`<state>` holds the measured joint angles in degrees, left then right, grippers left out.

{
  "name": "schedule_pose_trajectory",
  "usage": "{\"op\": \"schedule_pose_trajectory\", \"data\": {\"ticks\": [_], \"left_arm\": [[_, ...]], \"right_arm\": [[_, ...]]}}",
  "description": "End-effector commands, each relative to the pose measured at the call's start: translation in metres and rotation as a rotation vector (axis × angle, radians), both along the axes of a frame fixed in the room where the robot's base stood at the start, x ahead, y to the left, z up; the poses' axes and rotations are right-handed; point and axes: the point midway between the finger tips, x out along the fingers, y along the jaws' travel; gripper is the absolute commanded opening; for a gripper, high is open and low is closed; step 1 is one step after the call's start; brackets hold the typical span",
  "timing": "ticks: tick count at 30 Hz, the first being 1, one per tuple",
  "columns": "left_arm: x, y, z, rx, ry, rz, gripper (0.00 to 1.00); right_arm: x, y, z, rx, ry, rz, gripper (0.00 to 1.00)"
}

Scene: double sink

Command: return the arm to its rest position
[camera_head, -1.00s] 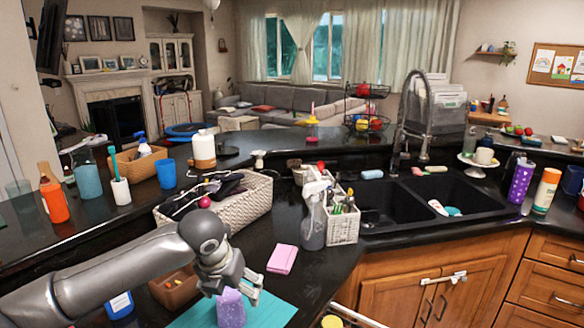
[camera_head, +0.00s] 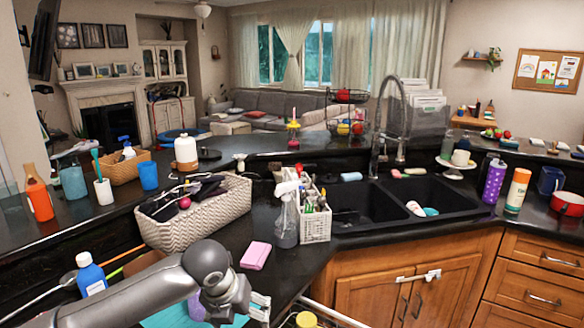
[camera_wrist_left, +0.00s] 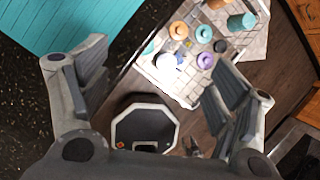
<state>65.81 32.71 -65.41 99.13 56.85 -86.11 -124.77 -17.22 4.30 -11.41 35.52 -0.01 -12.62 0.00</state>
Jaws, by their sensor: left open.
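My left arm (camera_head: 130,300) comes in from the lower left in the head view. Its gripper (camera_head: 259,308) is at the bottom edge, near the front edge of the counter, and part of it is cut off by the frame. In the left wrist view the gripper (camera_wrist_left: 160,68) has its two fingers wide apart with nothing between them. A teal mat (camera_wrist_left: 75,18) lies to the upper left there, and also shows behind the arm in the head view (camera_head: 172,316). A purple object (camera_head: 196,306) is mostly hidden behind the gripper. My right gripper is not in view.
A pink sponge (camera_head: 255,256), spray bottle (camera_head: 286,222) and wicker basket (camera_head: 212,222) stand on the counter behind the gripper. A blue bottle (camera_head: 91,275) is left of the arm. A light rack (camera_wrist_left: 180,80) with several cups lies below the gripper. The double sink (camera_head: 350,203) is right.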

Motion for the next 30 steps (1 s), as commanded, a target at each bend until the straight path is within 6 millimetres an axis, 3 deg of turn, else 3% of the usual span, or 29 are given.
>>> {"op": "schedule_pose_trajectory", "data": {"ticks": [8,18,24,30], "left_arm": [[-0.033,-0.033,-0.033,-0.142,0.054,0.160,0.83],[-0.098,-0.072,-0.078,-0.462,0.199,0.636,0.83],[-0.134,-0.071,-0.097,-0.639,0.301,1.005,0.83],[-0.168,-0.051,-0.116,-0.786,0.391,1.431,0.83]], "right_arm": [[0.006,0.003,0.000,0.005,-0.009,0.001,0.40],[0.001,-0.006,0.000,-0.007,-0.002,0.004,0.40],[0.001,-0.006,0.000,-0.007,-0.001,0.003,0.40],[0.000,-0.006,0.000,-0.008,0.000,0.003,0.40]]}}
